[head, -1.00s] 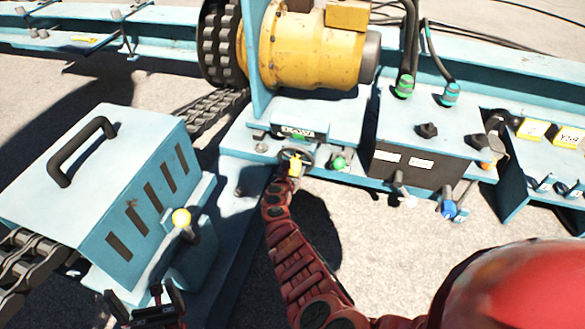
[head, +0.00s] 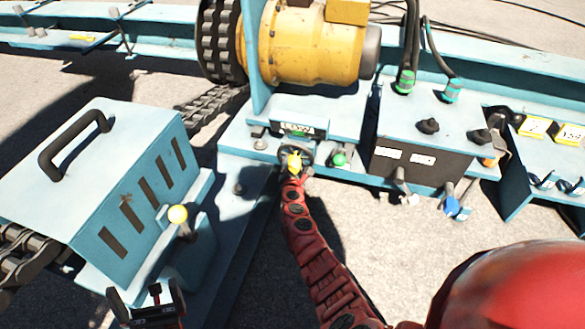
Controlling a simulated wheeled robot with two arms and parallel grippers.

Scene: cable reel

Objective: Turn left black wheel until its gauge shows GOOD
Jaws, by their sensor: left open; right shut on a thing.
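The left black wheel (head: 308,152) sits on the front edge of the blue machine. It is mostly hidden behind my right gripper (head: 294,163), whose red arm comes up from below. My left gripper (head: 146,296) is open and empty at the bottom left, below the blue box and apart from the wheel.
A green knob (head: 339,159) is right of the wheel. A yellow motor (head: 310,45) is behind. A dark-fronted control box (head: 420,150) is at right.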

